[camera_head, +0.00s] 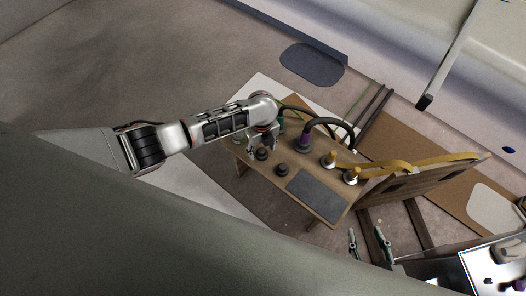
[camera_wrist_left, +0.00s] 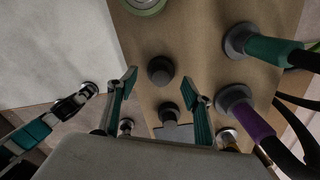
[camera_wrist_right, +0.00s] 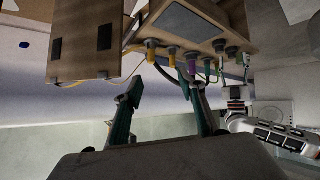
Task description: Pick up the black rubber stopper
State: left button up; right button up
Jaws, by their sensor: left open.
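Two dark round stopper-like pieces stand upright on the wooden bench board. The nearer one (camera_wrist_left: 160,70) shows between my left fingertips in the left wrist view, and in the head view (camera_head: 262,155) just below the gripper. The other (camera_wrist_left: 170,112) stands beside it, also in the head view (camera_head: 282,169). I cannot tell which is rubber. My left gripper (camera_head: 262,145) is open and empty above the board; in its wrist view its fingers (camera_wrist_left: 160,83) straddle the nearer piece without visible contact. My right gripper (camera_head: 366,239) is open and empty, low at right; its fingers (camera_wrist_right: 163,86) are apart.
The board (camera_head: 243,163) also holds a purple connector (camera_head: 304,142), a green one with dark cables, yellow connectors (camera_head: 351,176) and a dark grey pad (camera_head: 316,194). A wooden panel (camera_head: 410,190) stands at right. Dark rails lie behind. Floor at upper left is clear.

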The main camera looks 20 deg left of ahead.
pick_arm(q)
jog(key=shift+f, duration=0.85)
jog(key=shift+w, duration=0.1)
jog(key=c, duration=1.2)
jog(key=shift+r, duration=0.1)
jog(key=r, duration=0.1)
jog(key=r+p, duration=0.1)
jog(key=r, duration=0.1)
jog(key=shift+w+r+p, duration=0.25)
jog(key=shift+r+p, duration=0.05)
jog(key=shift+r, duration=0.1)
notch_tip(320, 180, up, 7)
jog(key=p, duration=0.3)
notch_tip(320, 180, up, 8)
jog(key=p, duration=0.4)
send_over(263, 150)
jog(key=shift+s+r, duration=0.3)
jog(key=shift+r, duration=0.2)
pick_arm(e)
jog(key=shift+w+d+r, duration=0.1)
jog(key=shift+d+r, duration=0.05)
jog(key=shift+r, duration=1.9)
pick_arm(q)
jog(key=shift+a, duration=0.1)
